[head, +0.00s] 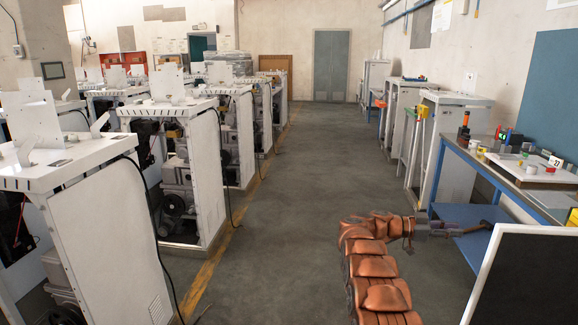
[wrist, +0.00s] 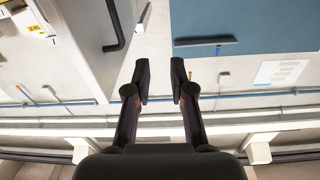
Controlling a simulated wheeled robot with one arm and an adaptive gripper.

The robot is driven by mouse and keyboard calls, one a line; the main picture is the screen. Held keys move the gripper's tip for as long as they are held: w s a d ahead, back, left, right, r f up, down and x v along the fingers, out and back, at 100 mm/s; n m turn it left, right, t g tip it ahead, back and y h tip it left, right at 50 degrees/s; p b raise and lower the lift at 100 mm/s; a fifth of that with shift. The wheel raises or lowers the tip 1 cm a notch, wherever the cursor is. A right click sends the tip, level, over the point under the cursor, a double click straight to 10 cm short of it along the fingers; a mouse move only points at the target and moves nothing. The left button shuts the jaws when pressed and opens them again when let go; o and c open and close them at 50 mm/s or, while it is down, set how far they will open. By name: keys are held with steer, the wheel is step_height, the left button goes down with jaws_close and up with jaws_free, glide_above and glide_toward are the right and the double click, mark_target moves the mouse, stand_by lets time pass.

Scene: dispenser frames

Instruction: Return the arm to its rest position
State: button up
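My arm, in a padded orange-brown cover, rises from the bottom of the head view and bends to the right. My gripper (head: 490,225) is at its end, small and dark, in front of the blue workbench (head: 482,163) on the right. In the wrist view, the two black fingers of my gripper (wrist: 160,80) stand apart with a clear gap and nothing between them. The gripper is open and empty. The wrist view looks at the wall, with a blue board (wrist: 245,27) and pipes beyond the fingers.
White dispenser frames (head: 93,235) stand in rows on the left, with cables hanging to the floor. A dark panel with a white edge (head: 530,275) is close at the lower right. The grey aisle floor (head: 310,150) is clear up to the grey door (head: 330,65).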

steer(key=w+a+r+n+t+y, duration=0.2)
steer(key=w+a+r+n+t, duration=0.35)
steer(key=w+r+t, duration=0.3)
steer(key=w+a+r+n+t+y, duration=0.2)
steer(key=w+a+r+n+t, duration=0.2)
steer(key=w+a+r+t, duration=0.35)
steer(key=s+a+r+n+t+y, duration=0.1)
steer(key=s+a+n+y, duration=0.3)
steer(key=a+y, duration=0.45)
steer(key=s+a+r+n+t+y, duration=0.25)
steer(key=a+n+y, duration=0.25)
steer(key=a, duration=0.6)
steer(key=s+a+f+n+g+y+p, duration=0.15)
steer(key=s+a+f+g, duration=0.35)
steer(key=s, duration=0.8)
steer(key=s+a+f+n+g+y, duration=0.25)
steer(key=s+f, duration=0.35)
steer(key=s, duration=0.7)
steer(key=s+d+f+g+h, duration=0.1)
steer(key=s+d+f+g, duration=0.1)
steer(key=s, duration=0.9)
steer(key=s+d+f+m+g+h, duration=0.1)
steer(key=s+f+g, duration=0.3)
steer(key=s, duration=0.8)
steer(key=s+d+f+g+h, duration=0.1)
steer(key=s+d+f+g, duration=0.2)
steer(key=s, duration=0.9)
steer(key=shift+d+f+g+h, duration=0.2)
steer(key=shift+d+g+h, duration=0.15)
steer(key=shift+g, duration=0.15)
